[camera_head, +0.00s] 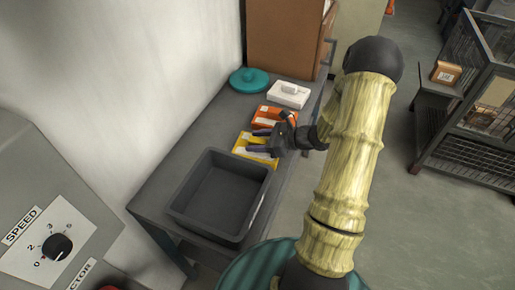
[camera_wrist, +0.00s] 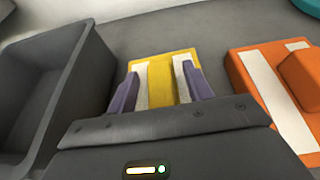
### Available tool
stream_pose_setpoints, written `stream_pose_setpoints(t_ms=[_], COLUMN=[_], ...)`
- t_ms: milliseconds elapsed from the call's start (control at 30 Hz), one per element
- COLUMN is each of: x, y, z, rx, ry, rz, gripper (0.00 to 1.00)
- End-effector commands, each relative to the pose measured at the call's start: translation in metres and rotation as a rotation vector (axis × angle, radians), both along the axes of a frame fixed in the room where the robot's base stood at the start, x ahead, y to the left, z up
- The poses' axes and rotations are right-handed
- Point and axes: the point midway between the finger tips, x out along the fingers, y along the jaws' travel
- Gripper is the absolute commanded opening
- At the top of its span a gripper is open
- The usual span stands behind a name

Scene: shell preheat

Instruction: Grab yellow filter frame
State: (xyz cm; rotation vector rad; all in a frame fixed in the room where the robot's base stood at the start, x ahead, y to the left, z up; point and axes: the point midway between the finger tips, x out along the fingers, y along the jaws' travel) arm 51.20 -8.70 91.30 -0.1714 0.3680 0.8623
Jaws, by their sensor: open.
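The yellow filter frame (camera_head: 244,154) lies on the grey table between the dark bin and an orange frame. In the wrist view the yellow frame (camera_wrist: 163,68) is straight ahead, with pale strips along it. My gripper (camera_head: 262,141) is over the yellow frame, coming from the right. In the wrist view its two purple fingers (camera_wrist: 157,88) are apart, one toward each side of the frame, with the yellow surface showing between them. Nothing is held. The near part of the frame is hidden behind the gripper body. I cannot tell whether the fingers touch it.
A dark empty bin (camera_head: 177,208) stands close on the near side of the yellow frame. An orange frame (camera_head: 262,120), a white frame (camera_head: 291,90) and a teal lid (camera_head: 249,77) lie farther back. A brown cabinet (camera_head: 283,40) stands behind. The table (camera_head: 186,137) is bare along the wall.

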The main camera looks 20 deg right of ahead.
Motion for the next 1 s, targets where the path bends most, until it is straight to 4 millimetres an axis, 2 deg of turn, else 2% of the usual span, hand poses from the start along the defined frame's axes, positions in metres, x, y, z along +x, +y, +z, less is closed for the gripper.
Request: stream_pose_setpoints(t_ms=[500,767,1000], x=[0.0002,0.0001,0.0003], y=[0.0001,0.0001,0.0002], z=[-0.0001,0.0,0.0006], rx=[0.0,0.0,0.0], ry=[0.0,0.0,-0.001], rz=[-0.001,0.0,0.0], gripper=[0.51,0.0,0.0])
